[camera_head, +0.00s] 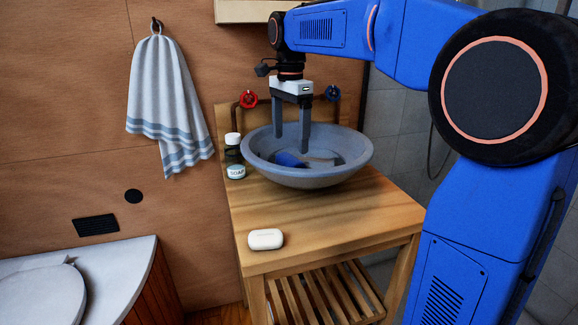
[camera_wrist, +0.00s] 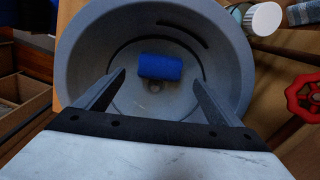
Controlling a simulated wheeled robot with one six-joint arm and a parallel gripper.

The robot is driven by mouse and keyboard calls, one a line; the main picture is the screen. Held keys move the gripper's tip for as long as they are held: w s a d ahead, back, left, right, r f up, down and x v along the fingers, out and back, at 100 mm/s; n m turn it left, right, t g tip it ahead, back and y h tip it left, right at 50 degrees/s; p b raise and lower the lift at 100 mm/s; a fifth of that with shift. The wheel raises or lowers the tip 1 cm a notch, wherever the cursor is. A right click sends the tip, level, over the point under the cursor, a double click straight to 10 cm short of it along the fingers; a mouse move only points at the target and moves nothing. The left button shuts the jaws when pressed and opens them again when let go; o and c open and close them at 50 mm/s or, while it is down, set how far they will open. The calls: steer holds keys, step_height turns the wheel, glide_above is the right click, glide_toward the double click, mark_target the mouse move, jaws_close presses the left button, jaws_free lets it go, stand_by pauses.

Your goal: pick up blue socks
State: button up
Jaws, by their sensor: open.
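The blue socks (camera_wrist: 160,66) show as a small rolled blue bundle lying in the grey basin (camera_wrist: 235,75), just beyond the drain in the wrist view.
The basin stands on a wooden washstand (camera_head: 335,230). A soap bottle (camera_head: 234,160) stands left of the basin, and a white soap bar (camera_head: 265,239) lies in front. Red (camera_head: 249,98) and blue (camera_head: 333,93) tap handles are behind the basin. A towel (camera_head: 168,100) hangs on the wall.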

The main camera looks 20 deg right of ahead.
mark_target(291, 155)
steer(key=shift+d+f, duration=0.1)
steer(key=shift+f, duration=4.1)
steer(key=shift+c, duration=0.5)
steer(key=c, duration=1)
